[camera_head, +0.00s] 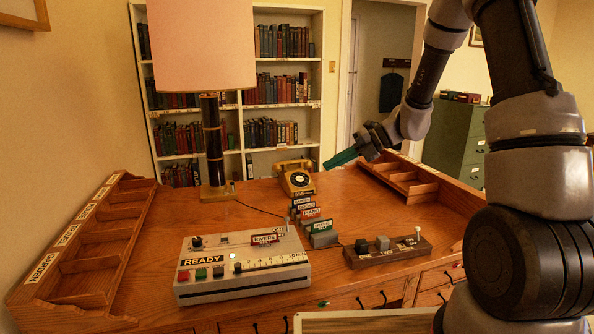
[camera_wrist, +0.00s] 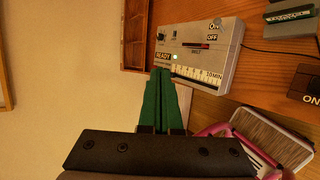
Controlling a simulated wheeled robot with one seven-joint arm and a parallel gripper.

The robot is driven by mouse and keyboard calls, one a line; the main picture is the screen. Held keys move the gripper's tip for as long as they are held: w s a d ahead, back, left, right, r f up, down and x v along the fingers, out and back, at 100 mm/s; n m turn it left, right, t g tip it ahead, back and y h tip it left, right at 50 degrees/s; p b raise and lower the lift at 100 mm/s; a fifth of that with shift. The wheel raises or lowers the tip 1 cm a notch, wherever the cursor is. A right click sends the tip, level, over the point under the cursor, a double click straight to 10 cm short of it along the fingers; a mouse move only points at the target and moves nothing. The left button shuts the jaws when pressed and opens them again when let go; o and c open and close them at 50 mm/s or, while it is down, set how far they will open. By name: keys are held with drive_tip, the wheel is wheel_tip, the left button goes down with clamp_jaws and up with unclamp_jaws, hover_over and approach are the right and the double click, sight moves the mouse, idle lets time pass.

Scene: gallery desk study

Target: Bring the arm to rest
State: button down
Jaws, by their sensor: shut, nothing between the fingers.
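My gripper (camera_head: 342,158) is raised above the back right part of the desk in the head view, its green fingers pointing left and slightly down. In the wrist view the green fingers (camera_wrist: 161,100) lie side by side, shut and empty. My arm comes in from the right side of the head view, bent high over the desk. The fingers touch nothing that I can see.
Below stand a control box (camera_head: 243,266) marked READY, a row of labelled blocks (camera_head: 312,218), a wooden switch block (camera_head: 387,250) and a yellow telephone (camera_head: 296,178). A tall lamp (camera_head: 213,140) stands at the left. Compartment racks (camera_head: 92,240) line both desk sides.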

drive_tip(key=s+d+r+n+t+h, duration=0.2)
drive_tip(key=s+r+n, duration=0.4)
drive_tip(key=n, duration=0.4)
drive_tip(key=s+d+r+n+t+h, duration=0.2)
drive_tip(key=s+d+r+n+h, duration=0.2)
drive_tip(key=s+n, duration=0.5)
drive_tip(key=s+d+r+n+t+h, duration=0.1)
drive_tip(key=s+d+r+n+h, duration=0.2)
drive_tip(key=s+d+r+n, duration=0.4)
drive_tip(key=s+r+n, duration=0.1)
drive_tip(key=n, duration=0.3)
drive_tip(key=shift+d+r+n+t+h, duration=0.2)
drive_tip(key=shift+r+n+t+h, duration=0.1)
drive_tip(key=shift+r+n+t, duration=0.1)
